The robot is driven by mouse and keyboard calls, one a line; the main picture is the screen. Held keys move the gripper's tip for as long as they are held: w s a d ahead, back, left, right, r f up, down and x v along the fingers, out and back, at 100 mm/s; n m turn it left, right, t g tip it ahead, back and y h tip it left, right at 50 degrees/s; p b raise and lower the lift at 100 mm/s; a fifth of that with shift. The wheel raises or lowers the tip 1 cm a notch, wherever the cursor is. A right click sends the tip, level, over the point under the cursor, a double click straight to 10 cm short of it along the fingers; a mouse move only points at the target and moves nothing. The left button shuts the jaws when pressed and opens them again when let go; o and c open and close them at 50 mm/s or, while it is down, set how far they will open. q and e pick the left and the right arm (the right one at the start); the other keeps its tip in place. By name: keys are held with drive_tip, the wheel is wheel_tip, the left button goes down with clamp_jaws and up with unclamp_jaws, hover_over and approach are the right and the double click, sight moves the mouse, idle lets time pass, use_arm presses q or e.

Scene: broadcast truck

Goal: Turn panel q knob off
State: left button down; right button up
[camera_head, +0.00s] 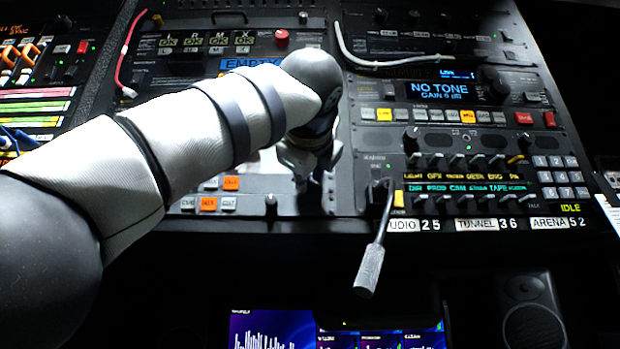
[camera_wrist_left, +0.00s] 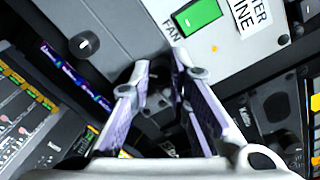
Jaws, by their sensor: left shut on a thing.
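My left arm comes in from the left over the console, and my left gripper (camera_head: 315,168) points down at the middle panel, partly hidden by my wrist. In the left wrist view, the two fingers of my left gripper (camera_wrist_left: 160,72) are close together, shut on a small dark thing. I cannot tell from its look whether it is the panel Q knob. A black knob (camera_wrist_left: 84,44) with a white pointer mark sits on a grey panel, apart from the fingers. No label Q is readable in either view. My right gripper is not in view.
A green switch (camera_wrist_left: 198,16) marked FAN is beside the fingertips. The panel with the NO TONE display (camera_head: 440,91) is right of my gripper. A gooseneck microphone (camera_head: 370,265) hangs over the console's front edge. A red button (camera_head: 282,38) is at the back.

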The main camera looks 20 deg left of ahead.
use_arm(q)
drive_tip(key=shift+s+a+r, duration=0.1)
drive_tip(key=shift+s+r, duration=0.05)
drive_tip(key=shift+r, duration=0.15)
drive_tip(key=c, duration=1.5)
unclamp_jaws()
drive_tip(key=shift+f, duration=0.15)
drive_tip(key=v, duration=1.1)
drive_tip(key=shift+s, duration=0.4)
